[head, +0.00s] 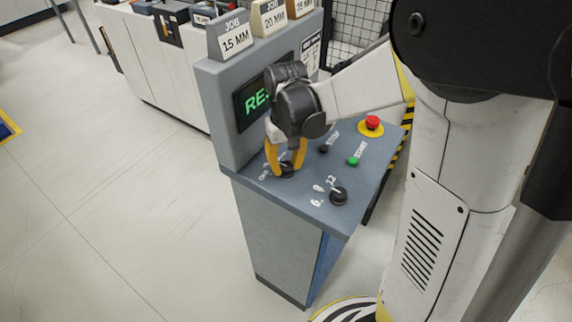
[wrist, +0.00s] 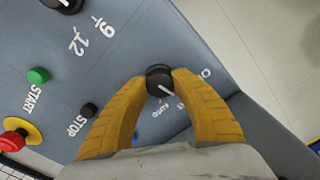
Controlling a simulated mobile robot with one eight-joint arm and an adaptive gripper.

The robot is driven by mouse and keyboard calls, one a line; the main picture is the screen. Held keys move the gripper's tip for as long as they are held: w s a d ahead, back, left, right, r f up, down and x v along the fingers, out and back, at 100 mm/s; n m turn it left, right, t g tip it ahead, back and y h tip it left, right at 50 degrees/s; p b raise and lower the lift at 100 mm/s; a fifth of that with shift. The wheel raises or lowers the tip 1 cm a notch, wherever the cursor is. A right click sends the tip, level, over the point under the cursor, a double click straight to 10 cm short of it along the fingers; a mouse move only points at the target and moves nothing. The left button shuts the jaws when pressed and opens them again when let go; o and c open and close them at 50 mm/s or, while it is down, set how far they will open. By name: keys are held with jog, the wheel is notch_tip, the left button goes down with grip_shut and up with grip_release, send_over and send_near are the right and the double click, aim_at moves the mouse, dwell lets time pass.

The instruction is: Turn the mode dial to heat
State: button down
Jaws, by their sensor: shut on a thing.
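The mode dial (wrist: 158,79) is a small round black knob with a white pointer line, on the sloped grey-blue panel. In the wrist view its pointer slants toward the lower right. Small white labels lie around it; one reads "Auto", and the others are partly covered by a finger. My gripper (wrist: 159,74) has its two yellow fingers shut on the dial, one on each side. In the head view my gripper (head: 286,168) reaches down to the dial (head: 287,171) at the panel's left, below the screen, and its fingers partly cover the dial and labels.
A second black dial (head: 338,196) marked with numbers sits at the panel's front. A green START button (head: 353,161), a black STOP button (head: 323,149) and a red emergency button (head: 372,122) are to the right. Signs (head: 234,38) stand atop the console.

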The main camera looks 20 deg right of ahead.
aim_at(286, 165)
jog(key=shift+m, duration=1)
jog(key=c, duration=1)
grip_release()
jog(key=shift+r, duration=0.15)
notch_tip(286, 165, up, 12)
